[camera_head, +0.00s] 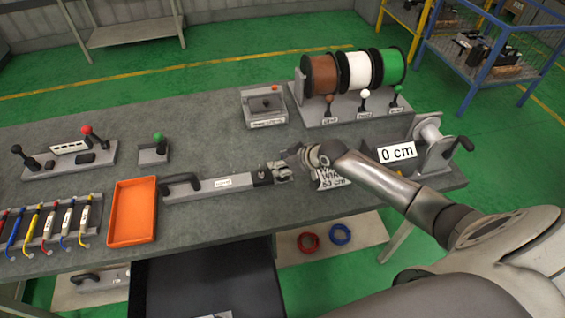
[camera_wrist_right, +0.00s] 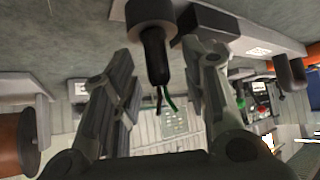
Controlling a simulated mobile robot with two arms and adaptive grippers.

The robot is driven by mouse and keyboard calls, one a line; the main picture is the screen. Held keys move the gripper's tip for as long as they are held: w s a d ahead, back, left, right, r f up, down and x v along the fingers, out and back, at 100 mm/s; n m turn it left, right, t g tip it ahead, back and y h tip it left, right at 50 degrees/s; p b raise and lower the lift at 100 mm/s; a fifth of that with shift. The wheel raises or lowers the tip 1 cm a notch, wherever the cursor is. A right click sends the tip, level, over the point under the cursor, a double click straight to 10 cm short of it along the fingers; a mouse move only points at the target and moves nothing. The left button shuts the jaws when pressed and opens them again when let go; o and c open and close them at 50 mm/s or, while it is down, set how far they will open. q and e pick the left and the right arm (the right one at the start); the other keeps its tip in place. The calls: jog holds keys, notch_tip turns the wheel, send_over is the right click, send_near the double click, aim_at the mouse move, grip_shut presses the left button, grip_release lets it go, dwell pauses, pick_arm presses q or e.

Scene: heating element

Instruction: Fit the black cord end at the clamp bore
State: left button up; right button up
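In the right wrist view, the black cord end (camera_wrist_right: 155,55) sticks out of a dark round collar (camera_wrist_right: 150,12), probably the clamp bore. A dark and a green wire (camera_wrist_right: 170,102) come out of its tip. My right gripper (camera_wrist_right: 160,75) is open, with one finger on each side of the cord and visible gaps to it. In the head view, my right gripper (camera_head: 283,169) is at the right end of a long grey fixture (camera_head: 225,183) with a black handle. The cord cannot be made out there. My left gripper is not in view.
An orange tray (camera_head: 133,211) lies left of the fixture. A grey box (camera_head: 264,106) and the spool rack (camera_head: 350,107) stand behind. Bare tabletop lies behind the fixture.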

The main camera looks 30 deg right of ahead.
jog(key=v, duration=1.2)
jog(key=shift+s, duration=0.1)
dwell(0.4)
